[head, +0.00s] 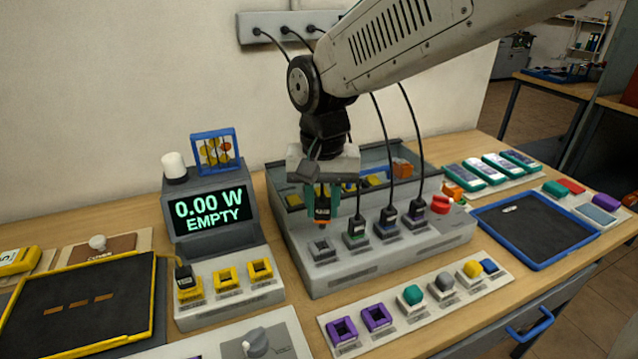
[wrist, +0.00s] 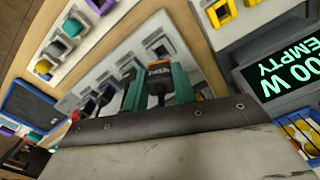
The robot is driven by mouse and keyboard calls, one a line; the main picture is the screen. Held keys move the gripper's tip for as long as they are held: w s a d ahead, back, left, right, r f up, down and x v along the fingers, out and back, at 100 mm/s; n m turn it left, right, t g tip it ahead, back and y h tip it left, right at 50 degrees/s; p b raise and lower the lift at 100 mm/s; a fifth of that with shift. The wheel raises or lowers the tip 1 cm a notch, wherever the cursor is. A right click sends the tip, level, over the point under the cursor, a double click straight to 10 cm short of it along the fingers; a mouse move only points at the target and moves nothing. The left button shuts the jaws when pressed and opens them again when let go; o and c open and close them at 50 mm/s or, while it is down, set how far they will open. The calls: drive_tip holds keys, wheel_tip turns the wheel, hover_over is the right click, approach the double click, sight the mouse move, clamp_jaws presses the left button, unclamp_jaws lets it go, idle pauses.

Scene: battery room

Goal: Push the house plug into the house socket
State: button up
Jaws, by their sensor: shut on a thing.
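My gripper (head: 322,207) has teal fingers shut on a black plug with an orange part, which I take for the house plug (head: 322,209). The wrist view shows the plug (wrist: 158,75) between both fingers (wrist: 157,90); its white label is too small to read. The plug hangs roughly upright above the grey socket panel (head: 345,279). Just below it is an empty grey socket (head: 321,248), apart from the plug. Its label is not readable, so I cannot confirm it is the house socket.
Right of the empty socket, several black plugs with cables (head: 356,229) stand in the panel, with a red knob (head: 440,204) beyond. A display (head: 211,208) reads "0.00 W EMPTY" above yellow sockets (head: 227,278). Purple sockets (head: 342,330) are in front. A blue-rimmed tray (head: 535,262) lies right.

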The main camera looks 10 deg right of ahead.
sight(322, 227)
drive_tip(key=shift+w, duration=0.45)
drive_tip(key=shift+f, duration=2.9)
drive_tip(key=shift+s, duration=0.2)
drive_tip(key=shift+f, duration=0.55)
drive_tip(key=o, duration=0.7)
